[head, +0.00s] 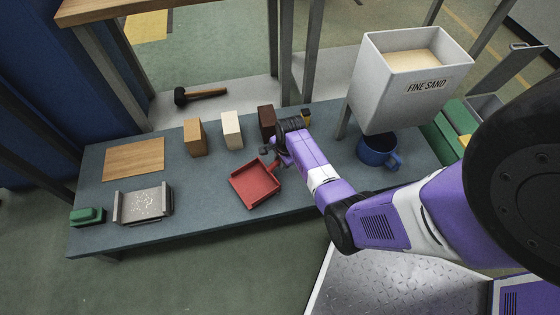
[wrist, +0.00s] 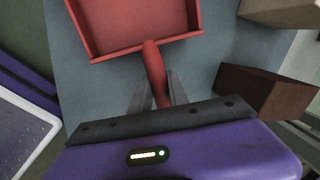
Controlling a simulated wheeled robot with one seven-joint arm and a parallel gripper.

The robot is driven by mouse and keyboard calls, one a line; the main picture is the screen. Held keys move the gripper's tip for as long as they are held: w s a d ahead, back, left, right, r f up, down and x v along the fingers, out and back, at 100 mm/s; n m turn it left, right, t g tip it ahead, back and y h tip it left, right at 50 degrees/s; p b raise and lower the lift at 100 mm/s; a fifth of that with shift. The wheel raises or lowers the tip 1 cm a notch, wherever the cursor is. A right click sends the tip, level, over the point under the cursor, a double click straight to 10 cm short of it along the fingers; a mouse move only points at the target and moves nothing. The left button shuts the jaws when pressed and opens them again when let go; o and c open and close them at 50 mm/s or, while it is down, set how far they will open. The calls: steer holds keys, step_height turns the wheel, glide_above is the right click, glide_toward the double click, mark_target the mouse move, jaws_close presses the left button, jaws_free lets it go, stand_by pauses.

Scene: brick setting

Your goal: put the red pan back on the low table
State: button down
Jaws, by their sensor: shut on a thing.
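The red pan (head: 254,184) is a square, shallow dustpan with a short handle, over the right-middle part of the low table (head: 215,217). In the wrist view the pan (wrist: 130,48) is at the top, and its handle runs down between my fingers. My gripper (wrist: 158,92) is shut on the handle. In the head view my gripper (head: 275,158) is at the pan's upper right corner, partly hidden by my wrist. I cannot tell whether the pan touches the table or is a little above it.
Tan (head: 195,138), cream (head: 232,130) and dark brown (head: 267,122) blocks stand behind the pan. A blue mug (head: 378,150) sits under the sand hopper (head: 410,85) at right. A metal tray (head: 143,205), green brush (head: 87,216) and wooden board (head: 135,159) are at left. Bare table lies left of the pan.

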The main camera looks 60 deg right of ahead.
steer(key=shift+f, duration=0.4)
steer(key=c, duration=1.3)
jaws_free()
steer(key=shift+o, duration=0.2)
